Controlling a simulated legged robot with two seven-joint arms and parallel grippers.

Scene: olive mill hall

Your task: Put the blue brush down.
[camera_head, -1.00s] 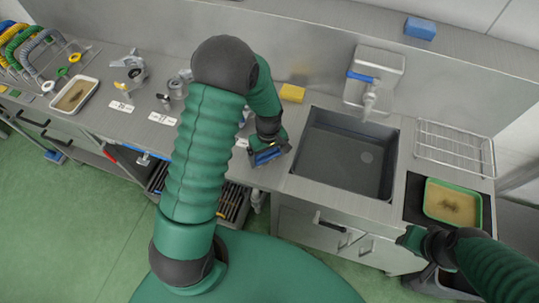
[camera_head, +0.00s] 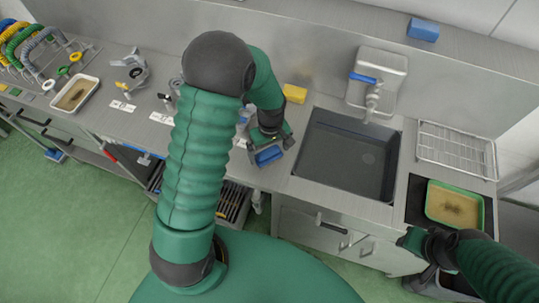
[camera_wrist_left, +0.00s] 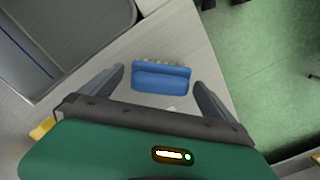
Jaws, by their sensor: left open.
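The blue brush (camera_head: 268,155) lies on the steel counter, left of the sink, near the counter's front edge. In the left wrist view the brush (camera_wrist_left: 161,78) sits between and beyond the two spread fingers, with bristles along one long side. My left gripper (camera_wrist_left: 160,82) is open, with a gap between each finger and the brush. In the head view my left gripper (camera_head: 268,147) is just above the brush and hides part of it. My right gripper (camera_head: 408,240) is at lower right, near the counter's front edge; its jaws are too small to judge.
The sink (camera_head: 346,155) is right of the brush. A yellow sponge (camera_head: 294,93) lies behind it. A wire rack (camera_head: 456,150) and a green-rimmed tray (camera_head: 455,205) are at the right. A blue block (camera_head: 422,30) lies on the back ledge.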

